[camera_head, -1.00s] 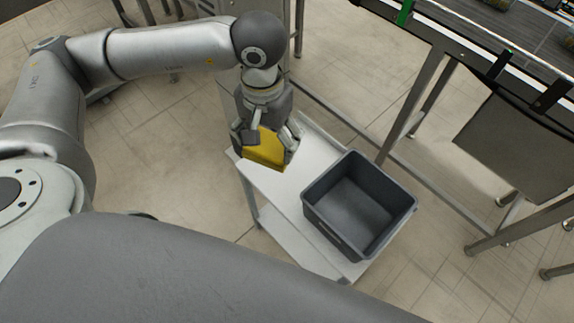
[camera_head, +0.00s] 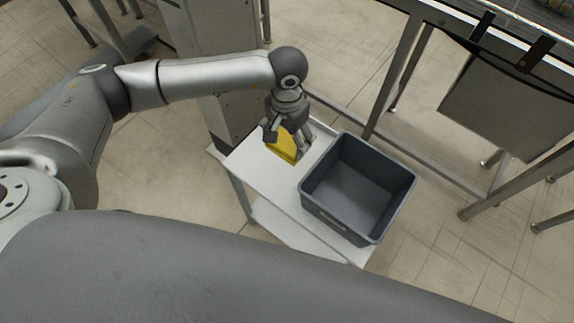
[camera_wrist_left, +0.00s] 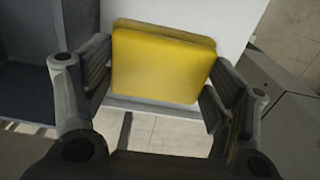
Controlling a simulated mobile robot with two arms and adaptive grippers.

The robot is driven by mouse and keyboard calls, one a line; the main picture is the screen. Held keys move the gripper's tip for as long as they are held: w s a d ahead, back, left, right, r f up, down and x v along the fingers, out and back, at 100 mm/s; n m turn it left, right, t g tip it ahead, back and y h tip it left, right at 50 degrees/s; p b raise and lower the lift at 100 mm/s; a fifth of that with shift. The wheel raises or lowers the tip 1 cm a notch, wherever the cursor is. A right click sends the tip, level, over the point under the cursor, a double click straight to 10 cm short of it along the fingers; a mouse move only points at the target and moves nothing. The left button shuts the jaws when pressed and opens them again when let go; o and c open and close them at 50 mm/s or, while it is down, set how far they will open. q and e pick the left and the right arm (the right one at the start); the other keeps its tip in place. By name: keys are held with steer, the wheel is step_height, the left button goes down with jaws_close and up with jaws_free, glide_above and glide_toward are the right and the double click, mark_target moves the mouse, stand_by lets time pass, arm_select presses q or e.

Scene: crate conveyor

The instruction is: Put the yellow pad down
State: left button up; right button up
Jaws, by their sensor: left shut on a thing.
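The yellow pad (camera_head: 282,147) is held in my left gripper (camera_head: 286,138) over the far left part of the white table (camera_head: 262,172). In the left wrist view the yellow pad (camera_wrist_left: 162,65) sits between the two fingers of the left gripper (camera_wrist_left: 158,88), with the white table top (camera_wrist_left: 225,30) behind it. The pad is partly hidden by the fingers in the head view. I cannot tell whether its lower edge touches the table. My right gripper is not in view.
An empty grey crate (camera_head: 312,200) stands on the right part of the table, close to the pad. It also shows at the left of the wrist view (camera_wrist_left: 28,75). The table's front left top is bare. A conveyor frame (camera_head: 392,75) stands behind to the right.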

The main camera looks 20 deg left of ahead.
arm_select(q)
step_height(320, 180, down, 9)
steer(key=shift+s+f+p, duration=0.1)
steer(key=shift+f+p, duration=0.05)
steer(key=shift+p, duration=0.3)
steer(key=shift+f, duration=0.4)
steer(key=shift+f, duration=0.2)
steer(key=o, duration=0.9)
steer(key=shift+r, duration=0.1)
step_height(320, 180, up, 12)
steer(key=shift+r+b, duration=0.15)
steer(key=shift+b, duration=0.5)
